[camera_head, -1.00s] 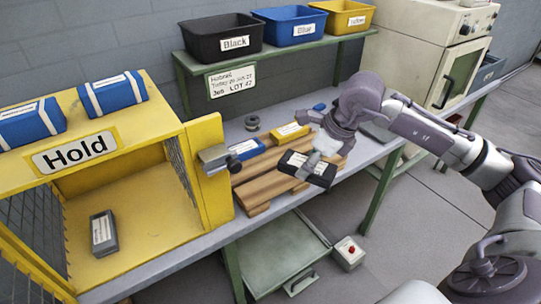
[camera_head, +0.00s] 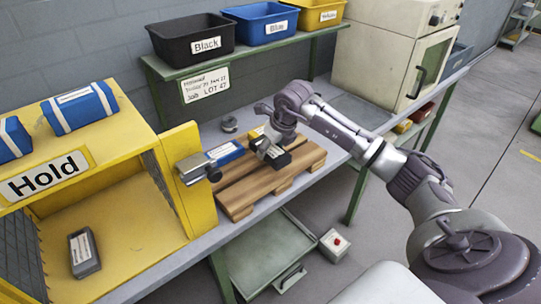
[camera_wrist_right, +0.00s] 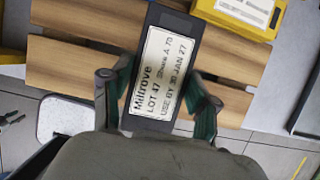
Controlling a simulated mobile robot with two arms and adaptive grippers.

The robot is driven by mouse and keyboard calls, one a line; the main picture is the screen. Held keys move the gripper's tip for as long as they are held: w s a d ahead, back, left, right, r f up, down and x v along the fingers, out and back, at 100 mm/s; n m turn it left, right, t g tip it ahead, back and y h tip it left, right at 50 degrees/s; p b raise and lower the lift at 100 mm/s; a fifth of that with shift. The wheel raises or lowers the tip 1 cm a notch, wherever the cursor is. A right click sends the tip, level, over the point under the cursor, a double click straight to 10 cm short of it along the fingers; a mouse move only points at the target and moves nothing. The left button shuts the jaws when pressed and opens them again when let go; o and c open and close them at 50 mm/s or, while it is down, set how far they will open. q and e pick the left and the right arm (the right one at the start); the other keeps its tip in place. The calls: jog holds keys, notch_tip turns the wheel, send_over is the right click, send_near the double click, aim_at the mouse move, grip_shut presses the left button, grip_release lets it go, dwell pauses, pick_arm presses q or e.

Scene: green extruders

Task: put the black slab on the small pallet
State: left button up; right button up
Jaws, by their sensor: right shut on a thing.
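My right gripper (camera_head: 268,152) is shut on a black slab (camera_head: 281,161) with a white label, at the wooden pallet (camera_head: 238,200) on the bench. In the right wrist view, the gripper (camera_wrist_right: 156,105) has a finger on each long side of the slab (camera_wrist_right: 168,65); the pallet's planks (camera_wrist_right: 75,65) lie below. I cannot tell whether the slab touches them. A blue slab (camera_head: 226,152) lies at the pallet's left rear. A yellow slab (camera_head: 256,132) is partly hidden behind my gripper; it also shows in the right wrist view (camera_wrist_right: 240,12). My left gripper is not in view.
The yellow Hold cage (camera_head: 120,195) stands at the left, with a dark labelled slab (camera_head: 84,252) inside. Black (camera_head: 190,42), blue (camera_head: 260,24) and yellow (camera_head: 318,14) bins stand on the rear shelf. An oven-like cabinet (camera_head: 385,60) stands at the right. The pallet's right front is bare.

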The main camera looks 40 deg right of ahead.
jog(key=shift+f+p, duration=0.5)
jog(key=shift+f, duration=1.5)
jog(key=o, duration=0.9)
jog(key=shift+f, duration=0.1)
jog(key=o, duration=0.5)
jog(key=b+v, duration=0.1)
jog(key=v, duration=1.1)
